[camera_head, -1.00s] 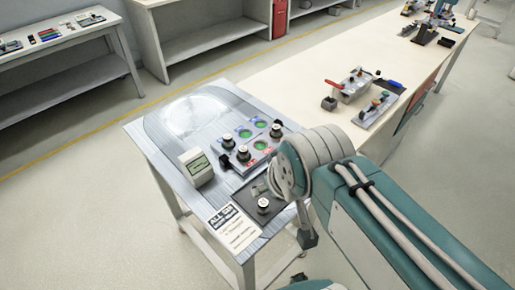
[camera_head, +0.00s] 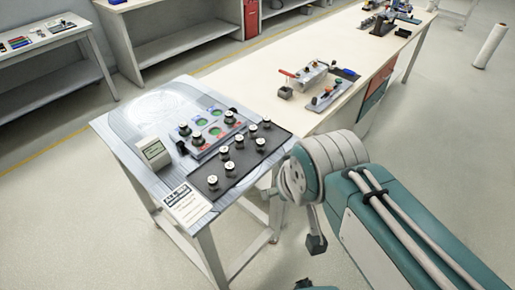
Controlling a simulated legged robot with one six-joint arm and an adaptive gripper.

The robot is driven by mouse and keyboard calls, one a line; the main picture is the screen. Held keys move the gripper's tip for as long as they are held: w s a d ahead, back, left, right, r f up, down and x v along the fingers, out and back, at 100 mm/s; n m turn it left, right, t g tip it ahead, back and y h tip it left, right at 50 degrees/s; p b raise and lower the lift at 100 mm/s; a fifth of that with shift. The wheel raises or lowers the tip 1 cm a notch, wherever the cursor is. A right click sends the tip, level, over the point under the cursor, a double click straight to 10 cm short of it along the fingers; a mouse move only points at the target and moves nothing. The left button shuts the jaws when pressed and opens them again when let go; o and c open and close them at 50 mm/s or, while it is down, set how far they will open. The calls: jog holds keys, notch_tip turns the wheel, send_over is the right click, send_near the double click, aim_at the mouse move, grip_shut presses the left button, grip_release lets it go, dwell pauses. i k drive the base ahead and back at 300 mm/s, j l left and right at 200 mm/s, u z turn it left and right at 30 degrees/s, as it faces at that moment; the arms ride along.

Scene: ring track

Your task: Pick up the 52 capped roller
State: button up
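Several small capped rollers with pale tops and dark bodies stand on a dark mat (camera_head: 198,186) on the near metal-topped table, in the camera_head view. They include a front roller (camera_head: 212,181), one behind it (camera_head: 229,169), a middle roller (camera_head: 239,142) and a far right roller (camera_head: 266,122). Their markings are too small to read, so I cannot tell which is the 52. Below my arm's elbow hangs a dark end piece (camera_head: 316,244), which looks like my gripper. It is right of the table and apart from the rollers. Its fingers do not show clearly.
A grey panel (camera_head: 205,151) with green and red-marked spots and a few more rollers lies behind the mat. A long bench (camera_head: 300,55) adjoins; open floor lies right.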

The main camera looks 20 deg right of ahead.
aim_at(239, 141)
jog(key=i+l+u, duration=0.15)
jog(key=l, duration=0.35)
jog(key=l+u, duration=0.1)
jog(key=l, duration=0.45)
jog(key=i+l+u, duration=0.2)
jog(key=i, duration=0.3)
jog(key=l, duration=0.1)
